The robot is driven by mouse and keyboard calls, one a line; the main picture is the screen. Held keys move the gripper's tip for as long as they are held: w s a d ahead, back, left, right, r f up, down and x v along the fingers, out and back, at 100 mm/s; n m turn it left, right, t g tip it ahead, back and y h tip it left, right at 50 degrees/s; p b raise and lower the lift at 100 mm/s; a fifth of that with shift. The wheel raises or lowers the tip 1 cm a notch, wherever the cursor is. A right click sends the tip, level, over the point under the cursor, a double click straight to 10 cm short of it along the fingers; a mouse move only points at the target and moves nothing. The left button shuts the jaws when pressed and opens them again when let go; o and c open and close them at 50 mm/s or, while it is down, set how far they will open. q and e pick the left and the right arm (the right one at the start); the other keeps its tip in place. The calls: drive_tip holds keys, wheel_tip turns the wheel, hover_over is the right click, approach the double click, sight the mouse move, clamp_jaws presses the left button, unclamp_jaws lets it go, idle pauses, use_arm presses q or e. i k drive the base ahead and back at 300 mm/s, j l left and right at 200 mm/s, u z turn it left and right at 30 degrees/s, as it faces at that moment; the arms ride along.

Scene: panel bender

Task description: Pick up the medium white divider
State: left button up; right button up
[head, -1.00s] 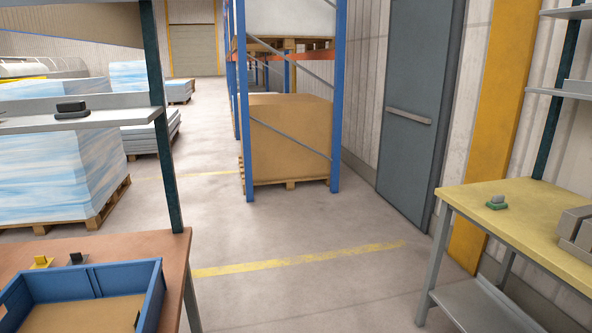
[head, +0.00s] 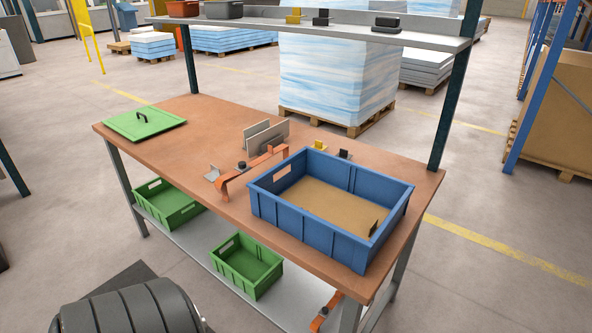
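Two thin upright plates stand close together on the brown workbench (head: 225,180). One is a pale whitish plate (head: 254,129) and the other a greyer plate (head: 277,137). I cannot tell for sure whether either is the medium white divider. Neither of my grippers shows in this view.
A blue crate (head: 308,239) stands at the bench's right end, with a small dark piece inside. A green lid (head: 140,121) lies at the left end. Green crates (head: 262,265) sit on the lower shelf. An upper shelf (head: 350,32) spans the back.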

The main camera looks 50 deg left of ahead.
sight(254, 143)
drive_tip(key=u, duration=1.8)
